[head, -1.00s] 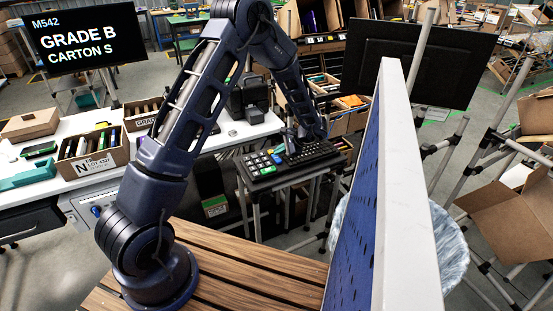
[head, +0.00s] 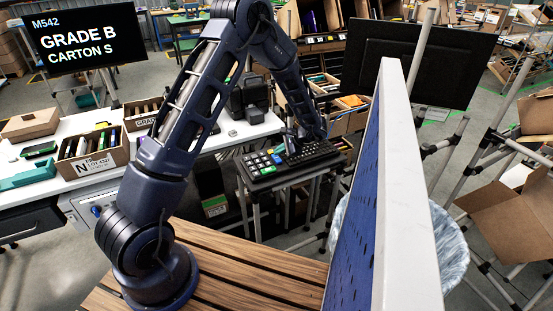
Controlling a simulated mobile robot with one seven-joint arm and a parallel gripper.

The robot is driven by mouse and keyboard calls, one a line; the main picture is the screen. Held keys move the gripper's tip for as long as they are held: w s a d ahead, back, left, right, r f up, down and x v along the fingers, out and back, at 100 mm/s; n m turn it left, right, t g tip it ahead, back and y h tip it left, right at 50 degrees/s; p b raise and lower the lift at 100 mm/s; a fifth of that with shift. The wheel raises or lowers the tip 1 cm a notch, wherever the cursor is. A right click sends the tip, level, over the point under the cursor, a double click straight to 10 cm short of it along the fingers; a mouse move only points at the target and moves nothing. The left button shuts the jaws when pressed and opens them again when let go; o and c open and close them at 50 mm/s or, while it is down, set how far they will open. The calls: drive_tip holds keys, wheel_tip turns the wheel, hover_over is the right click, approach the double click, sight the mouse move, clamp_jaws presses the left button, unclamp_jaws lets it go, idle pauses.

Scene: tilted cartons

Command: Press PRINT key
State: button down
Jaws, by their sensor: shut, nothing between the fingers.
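A black keypad (head: 262,170) with white, blue and green keys sits at the left end of a small stand. A black keyboard (head: 318,152) lies to its right on the same stand. My gripper (head: 291,150) points down at the keyboard's left end, just behind and right of the coloured keys. It is small and dark here; its fingertips look shut and empty. I cannot tell whether they touch a key. The key labels are too small to read, so I cannot tell which one is PRINT.
A blue perforated panel with a white edge (head: 408,180) rises close on the right. A white table (head: 60,185) at left bears an open carton of items (head: 92,165). A screen (head: 87,40) reads "M542 GRADE B CARTON S". A dark monitor (head: 415,60) stands behind the panel.

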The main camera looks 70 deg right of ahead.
sight(279, 158)
drive_tip(key=shift+f, duration=0.1)
drive_tip(key=shift+f, duration=0.3)
drive_tip(key=shift+f, duration=0.4)
idle(0.8)
drive_tip(key=shift+r, duration=3.35)
